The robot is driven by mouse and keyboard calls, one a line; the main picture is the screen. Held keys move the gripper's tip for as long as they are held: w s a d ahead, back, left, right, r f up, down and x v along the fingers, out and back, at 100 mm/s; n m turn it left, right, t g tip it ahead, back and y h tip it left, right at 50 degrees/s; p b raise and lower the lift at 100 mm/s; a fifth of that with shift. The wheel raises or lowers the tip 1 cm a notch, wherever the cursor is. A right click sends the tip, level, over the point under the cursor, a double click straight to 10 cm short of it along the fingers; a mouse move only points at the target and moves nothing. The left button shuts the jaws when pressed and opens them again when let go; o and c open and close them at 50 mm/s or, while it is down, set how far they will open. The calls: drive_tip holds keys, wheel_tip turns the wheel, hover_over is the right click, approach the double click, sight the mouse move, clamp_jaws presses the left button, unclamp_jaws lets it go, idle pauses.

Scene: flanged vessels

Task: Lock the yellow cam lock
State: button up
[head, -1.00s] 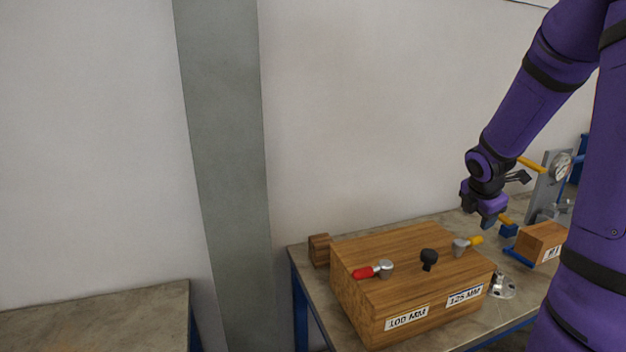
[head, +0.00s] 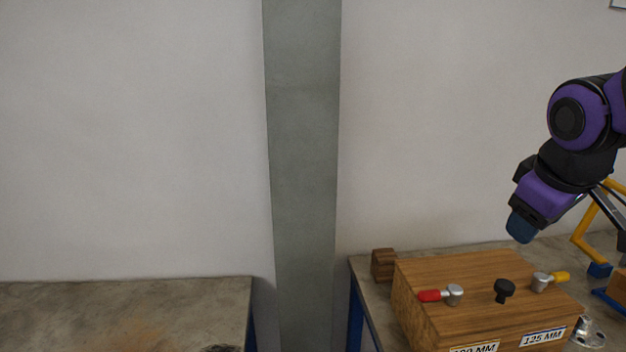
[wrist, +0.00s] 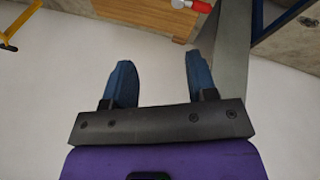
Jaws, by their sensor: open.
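The yellow cam lock (head: 550,281) is a grey metal knob with a yellow-tipped lever on top of a wooden box (head: 450,275), near its right end. Its lever points right. A red-handled cam lock (head: 441,295) sits on the left of the same top, its lever pointing left; its red handle also shows at the top of the wrist view (wrist: 192,5). My gripper (head: 521,228) is above and behind the box, apart from it. In the wrist view its two blue fingers (wrist: 160,78) are spread with nothing between them.
A black knob (head: 504,290) stands between the two cam locks. A small wooden block (head: 384,264) is behind the box's left end. A metal flanged part (head: 588,333) and a yellow frame (head: 585,235) are at the right. A separate bench (head: 120,300) is at left, with a gap between.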

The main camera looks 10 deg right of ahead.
drive_tip(key=s+a+r+m+y, duration=0.1)
drive_tip(key=s+a+m+y, duration=0.1)
drive_tip(key=s+a, duration=0.3)
drive_tip(key=shift+s+a+m, duration=0.3)
drive_tip(key=shift+s+m, duration=0.5)
drive_tip(key=shift+s, duration=0.05)
idle(1.8)
